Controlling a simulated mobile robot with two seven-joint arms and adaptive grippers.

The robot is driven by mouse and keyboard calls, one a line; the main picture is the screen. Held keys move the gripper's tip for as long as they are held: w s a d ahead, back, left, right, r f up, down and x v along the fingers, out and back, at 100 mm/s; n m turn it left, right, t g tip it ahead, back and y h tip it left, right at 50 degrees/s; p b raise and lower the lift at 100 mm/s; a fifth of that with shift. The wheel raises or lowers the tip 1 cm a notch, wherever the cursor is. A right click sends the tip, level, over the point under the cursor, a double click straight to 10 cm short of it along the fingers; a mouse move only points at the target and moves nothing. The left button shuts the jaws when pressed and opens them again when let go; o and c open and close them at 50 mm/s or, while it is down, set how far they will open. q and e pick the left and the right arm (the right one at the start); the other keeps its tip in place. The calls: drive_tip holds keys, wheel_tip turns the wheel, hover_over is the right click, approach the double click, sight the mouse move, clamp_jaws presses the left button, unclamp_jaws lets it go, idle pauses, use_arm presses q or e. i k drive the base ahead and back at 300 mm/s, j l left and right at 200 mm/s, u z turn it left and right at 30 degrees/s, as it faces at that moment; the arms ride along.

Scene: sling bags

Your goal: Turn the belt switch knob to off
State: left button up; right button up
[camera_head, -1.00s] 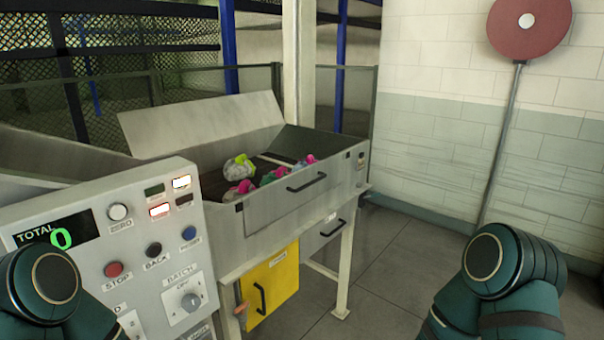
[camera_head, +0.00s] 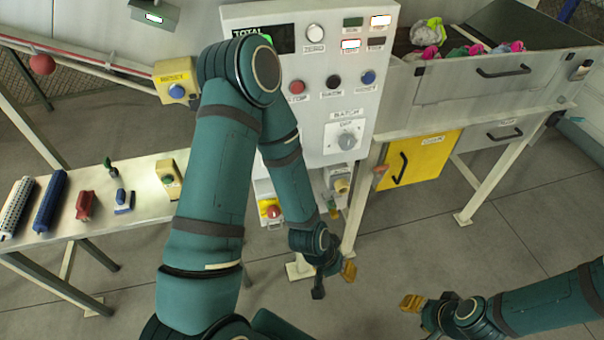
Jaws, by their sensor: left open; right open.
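The grey control panel (camera_head: 353,97) stands in the middle, its left part hidden behind my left arm. A round grey knob (camera_head: 346,141) sits on its lower face under the label BATCH, with small lettering above that looks like OFF. A small switch box (camera_head: 341,185) hangs below the panel; I cannot tell which knob is the belt switch, nor read either setting. My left gripper (camera_head: 333,281) is open and empty, below and in front of the panel, apart from both. My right gripper (camera_head: 425,318) is open and empty at the lower right, far from the panel.
A yellow box with a red button (camera_head: 271,211) hangs below the panel. A bench (camera_head: 90,205) with brushes and small tools stands left. The metal hopper (camera_head: 455,82) with colourful bags and a yellow door (camera_head: 420,160) are right. The floor (camera_head: 480,235) in front is clear.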

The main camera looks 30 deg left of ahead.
sight(273, 211)
drive_tip(key=u, duration=1.3)
